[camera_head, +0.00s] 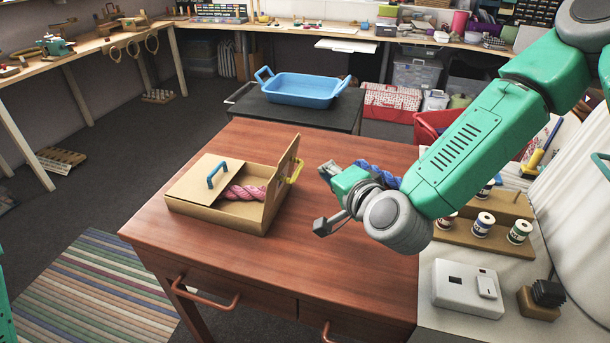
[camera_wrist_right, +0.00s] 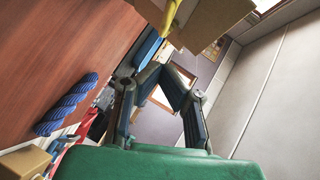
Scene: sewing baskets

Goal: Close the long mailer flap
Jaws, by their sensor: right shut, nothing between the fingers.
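The cardboard mailer (camera_head: 212,212) sits on the red-brown table. Its left flap (camera_head: 200,180), with a blue handle (camera_head: 216,173), lies down over part of the opening. Its right flap (camera_head: 282,183), with a yellow handle (camera_head: 295,171), stands raised and steep. A pink yarn skein (camera_head: 245,192) shows inside. My right gripper (camera_head: 327,170) is shut and empty, to the right of the raised flap and apart from it. The wrist view shows the gripper (camera_wrist_right: 163,78) below the yellow handle (camera_wrist_right: 171,16) and the cardboard (camera_wrist_right: 212,22). My left gripper is out of view.
A blue yarn skein (camera_head: 378,172) lies on the table (camera_head: 330,250) behind my right gripper; the wrist view shows it too (camera_wrist_right: 66,105). A blue tray (camera_head: 300,90) stands on a dark table behind. Thread spools (camera_head: 482,226) and a white box (camera_head: 466,289) stand at right. The table front is clear.

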